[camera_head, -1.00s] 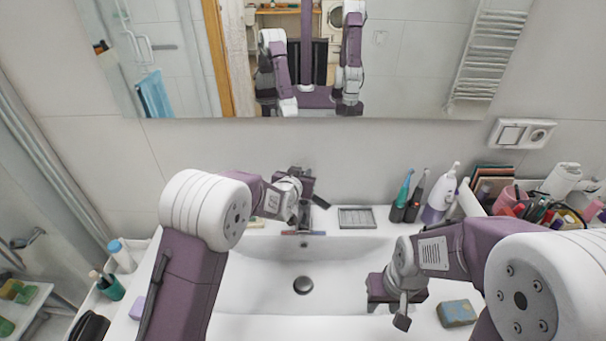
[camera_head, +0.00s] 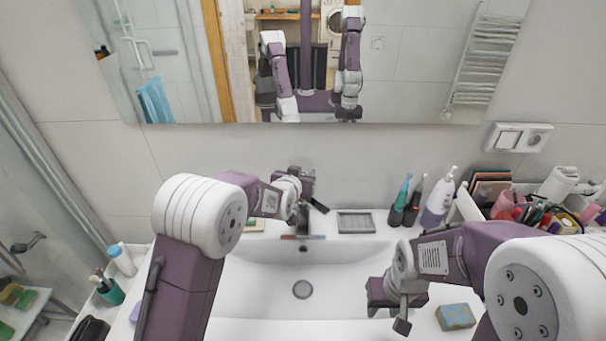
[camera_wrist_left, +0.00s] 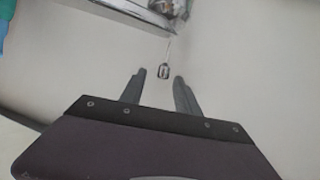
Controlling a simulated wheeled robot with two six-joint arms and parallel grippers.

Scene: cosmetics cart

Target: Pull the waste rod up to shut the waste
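The waste rod (camera_wrist_left: 169,48) is a thin metal rod with a small dark-ended knob (camera_wrist_left: 163,71) in the left wrist view, by the chrome tap. My left gripper (camera_wrist_left: 160,78) is open, its two grey fingers on either side of the knob and apart from it. In the head view my left gripper (camera_head: 310,192) is at the tap behind the basin, and the arm hides the rod. The waste (camera_head: 303,289) in the basin floor shows a light grey plug filling the opening. My right gripper (camera_head: 388,317) hangs over the basin's right side, its fingers apart and empty.
A soap dish (camera_head: 356,222), toothbrushes (camera_head: 402,200) and a white bottle (camera_head: 438,200) stand right of the tap. A mirror (camera_head: 420,60) hangs above. The basin (camera_head: 260,290) is clear inside.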

